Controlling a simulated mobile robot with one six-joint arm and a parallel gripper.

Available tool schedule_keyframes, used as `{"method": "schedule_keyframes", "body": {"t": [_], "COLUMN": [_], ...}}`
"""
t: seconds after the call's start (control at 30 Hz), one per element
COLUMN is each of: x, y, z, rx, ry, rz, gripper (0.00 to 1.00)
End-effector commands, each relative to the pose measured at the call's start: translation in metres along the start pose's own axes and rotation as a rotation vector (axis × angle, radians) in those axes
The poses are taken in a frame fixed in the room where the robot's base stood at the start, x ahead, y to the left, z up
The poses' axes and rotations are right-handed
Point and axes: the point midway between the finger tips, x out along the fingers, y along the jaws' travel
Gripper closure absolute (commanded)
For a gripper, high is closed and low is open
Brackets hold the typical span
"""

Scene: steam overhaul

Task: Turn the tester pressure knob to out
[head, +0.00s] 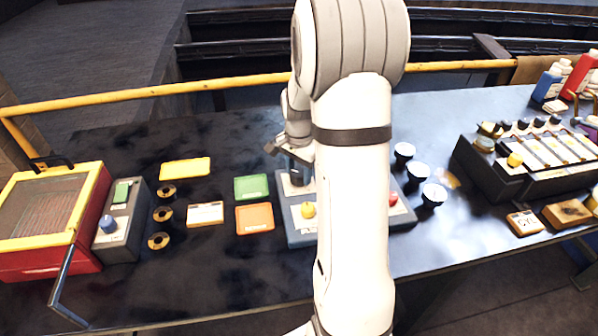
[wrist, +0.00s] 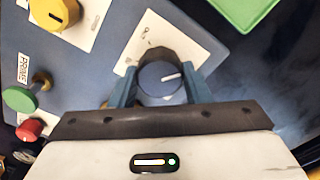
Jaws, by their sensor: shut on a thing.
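The tester (head: 301,232) is a blue-grey box at the middle of the bench, partly hidden behind my arm. My gripper (head: 296,178) points down over its left back part. The line points right and slightly up in that view. The knob stands on a white label plate (wrist: 152,35) with small marks I cannot read. A yellow knob (wrist: 62,12) sits on another white plate, and a green knob (wrist: 20,99) is by a PRIME label.
A red knob (wrist: 30,129) is on the tester too. A green tile (head: 251,187) and an orange tile (head: 254,218) lie left of it. A yellow rail (head: 150,92) runs along the back.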

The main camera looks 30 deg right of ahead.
Motion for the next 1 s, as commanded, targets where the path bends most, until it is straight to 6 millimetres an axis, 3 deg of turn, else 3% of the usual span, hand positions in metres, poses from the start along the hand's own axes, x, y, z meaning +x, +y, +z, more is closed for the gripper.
{"method": "schedule_keyframes", "body": {"t": [1.0], "x": [0.0004], "y": [-0.0009], "z": [0.0011], "rx": [-0.967], "ry": [-0.001], "rz": [0.0], "gripper": [0.8]}}
